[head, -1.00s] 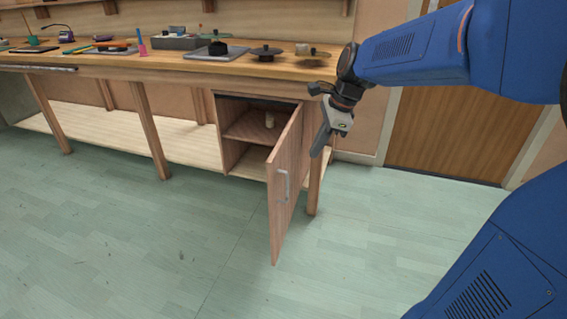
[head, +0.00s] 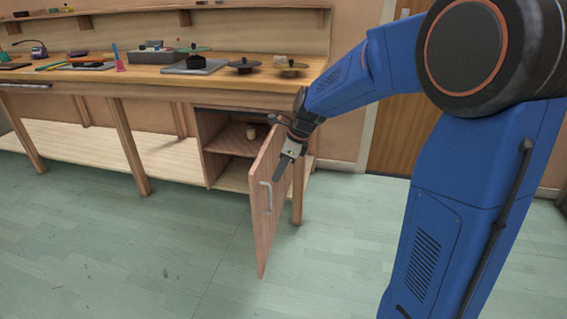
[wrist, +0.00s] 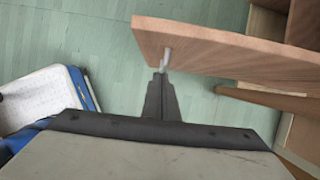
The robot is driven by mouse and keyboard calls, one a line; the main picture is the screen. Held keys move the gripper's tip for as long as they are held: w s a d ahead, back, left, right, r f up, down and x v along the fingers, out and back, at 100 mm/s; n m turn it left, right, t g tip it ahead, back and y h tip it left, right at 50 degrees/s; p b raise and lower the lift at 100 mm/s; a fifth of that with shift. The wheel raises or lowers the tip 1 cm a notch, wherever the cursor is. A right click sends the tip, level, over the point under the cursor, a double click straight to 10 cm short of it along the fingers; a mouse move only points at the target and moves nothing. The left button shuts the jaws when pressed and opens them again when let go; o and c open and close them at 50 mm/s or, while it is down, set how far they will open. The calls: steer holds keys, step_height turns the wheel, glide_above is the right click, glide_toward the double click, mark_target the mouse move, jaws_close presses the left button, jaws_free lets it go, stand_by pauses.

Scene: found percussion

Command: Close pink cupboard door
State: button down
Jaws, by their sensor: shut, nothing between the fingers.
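The open cupboard (head: 228,165) shows a shelf inside.
A small pale object (head: 251,132) stands on the cupboard's shelf. The workbench (head: 130,83) above carries pans, a grey tray and tools. A bench leg (head: 297,205) stands right of the door. The floor (head: 150,245) left of the door is clear.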

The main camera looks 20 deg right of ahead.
steer(key=shift+w+a+f, duration=0.15)
steer(key=shift+w+a, duration=0.2)
steer(key=shift+a, duration=0.3)
steer(key=shift+w+a+f, duration=0.15)
steer(key=shift+w+a, duration=0.15)
steer(key=shift+a, duration=0.35)
steer(key=shift+w+a+f, duration=0.15)
steer(key=shift+w+a, duration=0.2)
steer(key=shift+a, duration=0.3)
steer(key=shift+a, duration=0.1)
